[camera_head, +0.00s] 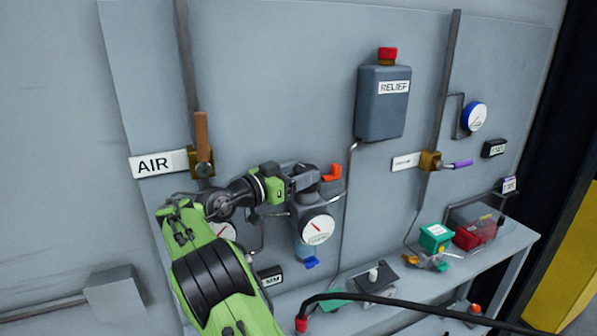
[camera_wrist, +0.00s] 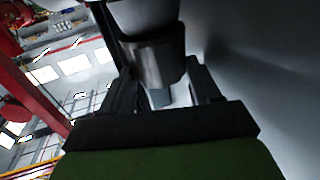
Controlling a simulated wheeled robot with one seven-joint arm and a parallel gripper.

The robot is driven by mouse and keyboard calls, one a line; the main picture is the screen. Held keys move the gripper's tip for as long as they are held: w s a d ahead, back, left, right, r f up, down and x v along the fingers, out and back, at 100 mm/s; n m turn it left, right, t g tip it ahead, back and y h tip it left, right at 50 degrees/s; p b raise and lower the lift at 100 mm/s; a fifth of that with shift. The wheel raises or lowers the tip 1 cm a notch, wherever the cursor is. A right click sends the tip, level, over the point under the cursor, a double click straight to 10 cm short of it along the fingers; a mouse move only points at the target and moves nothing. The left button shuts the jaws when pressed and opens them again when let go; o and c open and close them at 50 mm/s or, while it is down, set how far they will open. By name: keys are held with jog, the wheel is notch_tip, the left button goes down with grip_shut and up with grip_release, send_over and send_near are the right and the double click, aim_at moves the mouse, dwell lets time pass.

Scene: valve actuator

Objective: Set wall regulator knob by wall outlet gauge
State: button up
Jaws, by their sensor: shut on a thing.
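The wall regulator (camera_head: 305,205) is a grey body on the wall panel, right of the AIR label. A round white gauge (camera_head: 317,229) with a red needle faces out on its front; its figures are too small to read. My gripper (camera_head: 312,180) reaches in from the left at the regulator's top. In the wrist view, the fingers of my gripper (camera_wrist: 160,92) stand on both sides of a dark grey cylindrical knob (camera_wrist: 155,58) and are shut on it. In the head view my gripper mostly hides the knob.
My arm partly covers a second white gauge (camera_head: 224,232). An orange handle (camera_head: 332,172) sits close right of my gripper, and a blue tap (camera_head: 312,262) hangs below. A brown-handled valve (camera_head: 202,150), a RELIEF tank (camera_head: 382,103) and a cluttered shelf (camera_head: 505,258) are around.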

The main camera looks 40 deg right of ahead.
jog(key=o, duration=1)
jog(key=shift+o, duration=0.2)
jog(key=shift+s, duration=0.1)
